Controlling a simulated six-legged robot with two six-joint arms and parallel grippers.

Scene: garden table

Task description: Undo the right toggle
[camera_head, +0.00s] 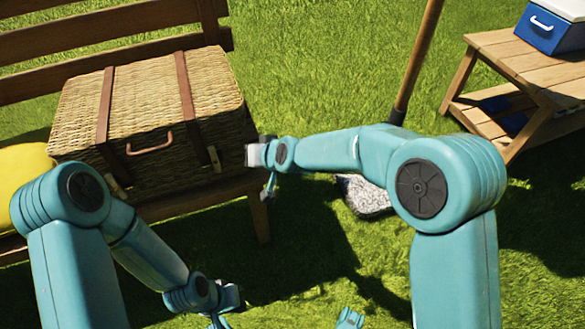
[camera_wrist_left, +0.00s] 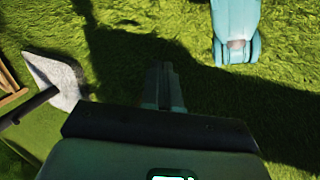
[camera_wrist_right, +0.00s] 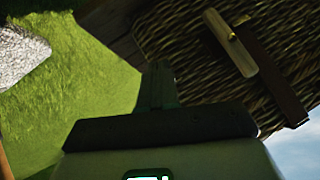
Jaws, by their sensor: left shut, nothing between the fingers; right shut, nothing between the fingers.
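A closed wicker hamper (camera_head: 140,95) sits on the bench with two brown leather straps and a front handle (camera_head: 150,145). The right toggle (camera_head: 214,158), a pale wooden bar, is at the lower end of the right strap (camera_head: 185,85). In the right wrist view the toggle (camera_wrist_right: 230,45) lies at a slant beside the dark strap end (camera_wrist_right: 275,80), with a brass-coloured piece at its middle. My right gripper (camera_head: 252,155) is shut and empty, just right of the toggle and apart from it. My left gripper (camera_head: 232,298) is shut and empty, low over the grass.
The left toggle (camera_head: 117,187) is at the hamper's lower left front. A yellow cushion (camera_head: 25,170) lies on the bench (camera_head: 190,205) at left. A shovel (camera_head: 410,70) stands behind my right arm. A wooden table (camera_head: 510,65) with a blue cooler (camera_head: 550,28) is at far right.

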